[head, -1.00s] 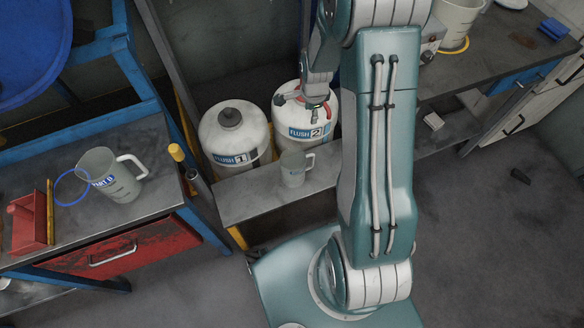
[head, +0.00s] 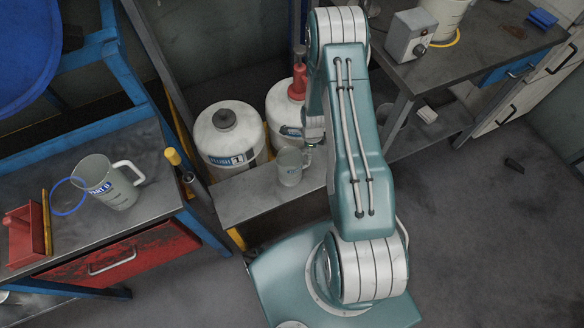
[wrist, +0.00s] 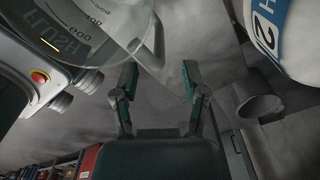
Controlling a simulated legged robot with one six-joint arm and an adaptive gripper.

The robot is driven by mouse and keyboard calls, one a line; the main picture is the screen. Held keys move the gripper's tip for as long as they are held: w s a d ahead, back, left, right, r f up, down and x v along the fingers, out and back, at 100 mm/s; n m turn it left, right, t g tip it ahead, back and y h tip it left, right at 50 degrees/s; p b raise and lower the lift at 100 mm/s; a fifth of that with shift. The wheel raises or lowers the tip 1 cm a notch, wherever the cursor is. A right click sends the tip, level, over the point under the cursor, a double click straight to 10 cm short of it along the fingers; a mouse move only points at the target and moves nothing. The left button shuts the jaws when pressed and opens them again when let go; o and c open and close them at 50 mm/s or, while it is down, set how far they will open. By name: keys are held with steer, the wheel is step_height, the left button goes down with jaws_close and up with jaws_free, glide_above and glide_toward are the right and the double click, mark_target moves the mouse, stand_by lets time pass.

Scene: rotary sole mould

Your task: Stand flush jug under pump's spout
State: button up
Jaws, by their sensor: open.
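The flush jug (head: 289,168), a small clear jug with a handle on its right, stands upright on the low shelf in front of the drums. In the wrist view the jug (wrist: 85,25) looms at the top left, its FLUSH lettering upside down. My gripper (wrist: 158,82) is open and empty, its fingers apart from the jug, near its handle. In the head view my arm mostly hides the gripper. The red pump (head: 299,80) stands on the second flush drum (head: 281,105); its spout is hidden behind my arm. That drum (wrist: 299,40) also shows in the wrist view.
The first flush drum (head: 228,140) stands left of the second. A Part B jug (head: 112,185) and red bin (head: 24,236) are on the left bench. A grey control box (head: 411,36) sits on the right bench. A grey cup (wrist: 258,104) is right of my fingers.

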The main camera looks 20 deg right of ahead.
mark_target(309, 165)
step_height(309, 165, down, 5)
steer(key=shift+f, duration=0.2)
jaws_close()
